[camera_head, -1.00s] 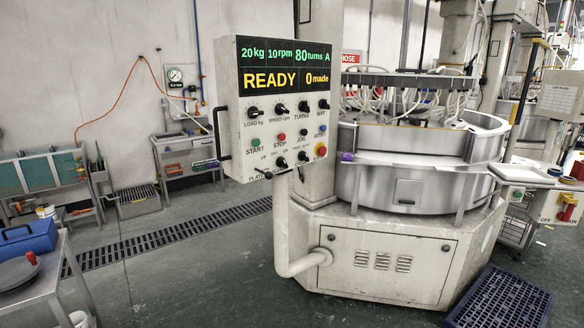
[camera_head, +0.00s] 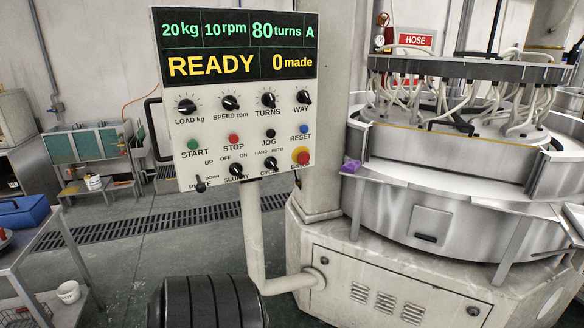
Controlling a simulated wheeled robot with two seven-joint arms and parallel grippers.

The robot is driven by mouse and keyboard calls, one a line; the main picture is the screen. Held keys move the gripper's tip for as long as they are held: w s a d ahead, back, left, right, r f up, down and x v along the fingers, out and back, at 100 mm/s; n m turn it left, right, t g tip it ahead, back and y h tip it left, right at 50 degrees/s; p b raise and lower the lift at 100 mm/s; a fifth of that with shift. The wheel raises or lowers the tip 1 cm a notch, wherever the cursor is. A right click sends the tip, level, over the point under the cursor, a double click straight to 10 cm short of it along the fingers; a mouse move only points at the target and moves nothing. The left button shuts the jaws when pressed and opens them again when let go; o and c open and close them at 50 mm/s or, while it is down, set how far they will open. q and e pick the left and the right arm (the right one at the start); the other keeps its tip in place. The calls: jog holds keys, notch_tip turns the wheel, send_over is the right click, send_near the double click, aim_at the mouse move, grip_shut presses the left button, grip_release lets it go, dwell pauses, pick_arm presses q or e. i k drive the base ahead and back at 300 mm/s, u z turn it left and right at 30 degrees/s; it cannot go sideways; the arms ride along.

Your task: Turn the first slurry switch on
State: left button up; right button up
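The slurry switch (camera_head: 236,170) is a small black rotary knob in the bottom row of the white control panel (camera_head: 178,130). OFF is printed at its upper left and ON at its upper right, with the SLURRY label below, partly cut off. Its pointer is too small to read surely. The plate lever (camera_head: 200,184) is to its left and the cycle knob (camera_head: 270,164) to its right. The display (camera_head: 238,48) reads READY, 0 made. Neither gripper is in view; a black ribbed part at the bottom edge looks like my own arm.
A red and yellow emergency stop (camera_head: 301,156) sits close right of the cycle knob. A handle (camera_head: 153,130) sticks out at the panel's left side. The round lapping machine (camera_head: 430,215) stands behind on the right. A metal cart (camera_head: 40,250) is at the left edge.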

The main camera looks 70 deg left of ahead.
aim_at(235, 169)
jog(key=u, duration=0.3)
jog(key=i, duration=1.4)
jog(key=u, duration=1.65)
jog(key=i, duration=1)
jog(key=u, duration=0.9)
